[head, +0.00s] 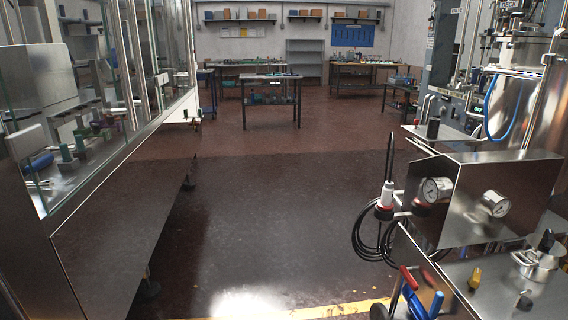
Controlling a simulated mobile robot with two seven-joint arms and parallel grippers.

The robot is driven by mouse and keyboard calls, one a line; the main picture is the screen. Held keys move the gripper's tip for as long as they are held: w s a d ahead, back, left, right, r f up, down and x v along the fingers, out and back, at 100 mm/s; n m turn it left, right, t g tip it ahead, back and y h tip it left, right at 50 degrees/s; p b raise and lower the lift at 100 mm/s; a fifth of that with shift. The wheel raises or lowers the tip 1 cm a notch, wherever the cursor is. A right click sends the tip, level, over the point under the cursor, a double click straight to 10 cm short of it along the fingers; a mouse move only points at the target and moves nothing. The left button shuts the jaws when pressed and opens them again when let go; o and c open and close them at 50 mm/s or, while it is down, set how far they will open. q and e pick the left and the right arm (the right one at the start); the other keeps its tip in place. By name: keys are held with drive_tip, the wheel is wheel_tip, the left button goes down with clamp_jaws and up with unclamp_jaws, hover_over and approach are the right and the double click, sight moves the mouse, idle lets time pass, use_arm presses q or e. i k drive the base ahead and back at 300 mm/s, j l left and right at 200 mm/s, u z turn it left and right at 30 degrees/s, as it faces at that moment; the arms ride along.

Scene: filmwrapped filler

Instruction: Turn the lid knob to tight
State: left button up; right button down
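No knob in the head view can be surely told as the lid knob, and no tight mark can be read. A small steel pot-like fitting (538,262) at the lower right has a dark knob (546,241) on its top. A large steel vessel (515,110) stands at the right edge, and its top is partly cut off by the frame. Neither of my grippers shows in the view.
A steel gauge box (485,200) and red and blue handles (412,292) are at the right. A glass-fronted steel machine (110,200) fills the left. Open dark floor (270,210) lies between, with a yellow line (320,309). Workbenches (270,100) stand at the back.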

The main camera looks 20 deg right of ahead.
sight(548, 240)
drive_tip(key=i+z, duration=1.2)
drive_tip(key=i, duration=0.55)
drive_tip(key=u, duration=7.5)
drive_tip(key=j, duration=0.1)
